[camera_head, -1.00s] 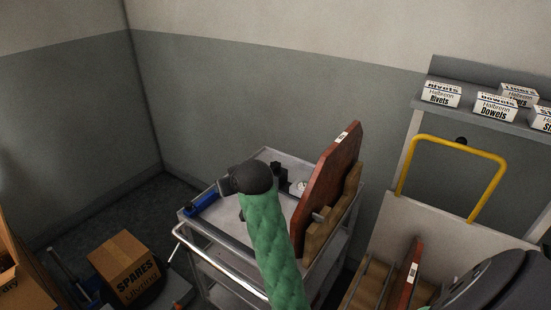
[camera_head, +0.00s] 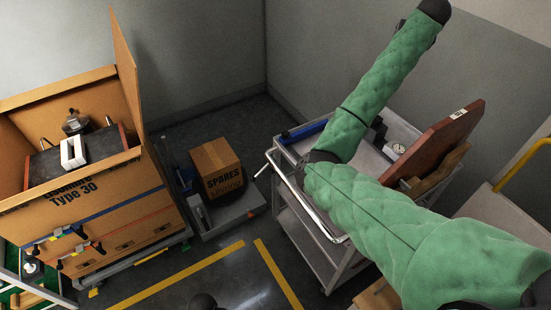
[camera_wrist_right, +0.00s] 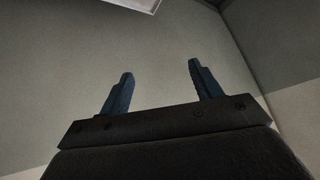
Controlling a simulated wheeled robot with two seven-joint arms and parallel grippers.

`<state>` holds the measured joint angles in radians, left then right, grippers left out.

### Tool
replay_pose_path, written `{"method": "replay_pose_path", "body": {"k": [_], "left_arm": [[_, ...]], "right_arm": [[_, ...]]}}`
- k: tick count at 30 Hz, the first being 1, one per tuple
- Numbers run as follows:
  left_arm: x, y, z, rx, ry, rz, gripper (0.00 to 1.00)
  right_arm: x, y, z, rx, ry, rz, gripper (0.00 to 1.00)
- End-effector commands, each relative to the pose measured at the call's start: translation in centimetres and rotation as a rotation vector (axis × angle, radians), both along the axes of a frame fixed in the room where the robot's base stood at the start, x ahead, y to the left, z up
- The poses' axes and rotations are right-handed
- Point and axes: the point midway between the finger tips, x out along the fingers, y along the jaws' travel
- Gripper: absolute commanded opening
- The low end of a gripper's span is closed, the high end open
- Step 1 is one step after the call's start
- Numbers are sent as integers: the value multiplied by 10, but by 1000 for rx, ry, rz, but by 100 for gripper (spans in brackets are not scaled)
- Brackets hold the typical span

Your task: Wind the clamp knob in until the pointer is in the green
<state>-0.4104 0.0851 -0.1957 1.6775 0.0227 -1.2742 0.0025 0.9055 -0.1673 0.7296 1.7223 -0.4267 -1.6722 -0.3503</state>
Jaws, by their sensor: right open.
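A small white round dial (camera_head: 397,148) is on the grey metal trolley (camera_head: 326,222), beside a brown-red board (camera_head: 448,138). It is too small to read its pointer or any green zone. A dark fitting (camera_head: 378,130) is next to it, partly behind my green-sleeved right arm; I cannot make out a clamp knob. My right gripper (camera_wrist_right: 160,90) is open and empty in the right wrist view, its two blue fingers apart against plain wall. It is away from the dial and beyond the top of the head view. My left gripper is not in view.
A blue tool (camera_head: 303,130) lies at the trolley's far left. A SPARES carton (camera_head: 217,168) sits on a low cart. A large open carton (camera_head: 90,215) at the left holds equipment. Yellow floor lines (camera_head: 277,275) mark clear floor. A yellow handle (camera_head: 522,165) stands at right.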

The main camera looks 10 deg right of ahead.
Motion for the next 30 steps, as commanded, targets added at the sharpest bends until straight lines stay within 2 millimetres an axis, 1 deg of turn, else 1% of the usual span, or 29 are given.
{"method": "replay_pose_path", "body": {"k": [1, 2, 3, 5, 6, 9, 12, 15, 18, 21, 26, 30], "left_arm": [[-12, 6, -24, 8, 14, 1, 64], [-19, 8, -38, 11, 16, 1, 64], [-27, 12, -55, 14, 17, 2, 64], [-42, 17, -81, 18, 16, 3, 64], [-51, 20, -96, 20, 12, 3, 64], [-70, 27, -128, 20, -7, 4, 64], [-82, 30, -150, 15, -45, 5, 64], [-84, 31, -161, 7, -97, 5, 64], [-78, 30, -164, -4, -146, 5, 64], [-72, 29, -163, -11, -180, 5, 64], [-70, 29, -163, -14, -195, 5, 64], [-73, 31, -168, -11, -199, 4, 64]], "right_arm": [[9, -4, -19, 17, 68, 40, 64], [12, -6, -33, 19, 111, 68, 64], [15, -7, -55, 21, 172, 114, 64], [17, -6, -89, 20, 265, 195, 64], [17, -4, -110, 15, 322, 254, 64], [13, 4, -155, -8, 453, 418, 64], [8, 10, -187, -46, 562, 598, 64], [2, 14, -202, -93, 634, 772, 64], [-2, 15, -206, -138, 671, 916, 64], [-4, 15, -206, -172, 681, 1020, 64], [-4, 15, -207, -200, 681, 1100, 64], [-5, 15, -214, -203, 680, 1115, 64]]}}
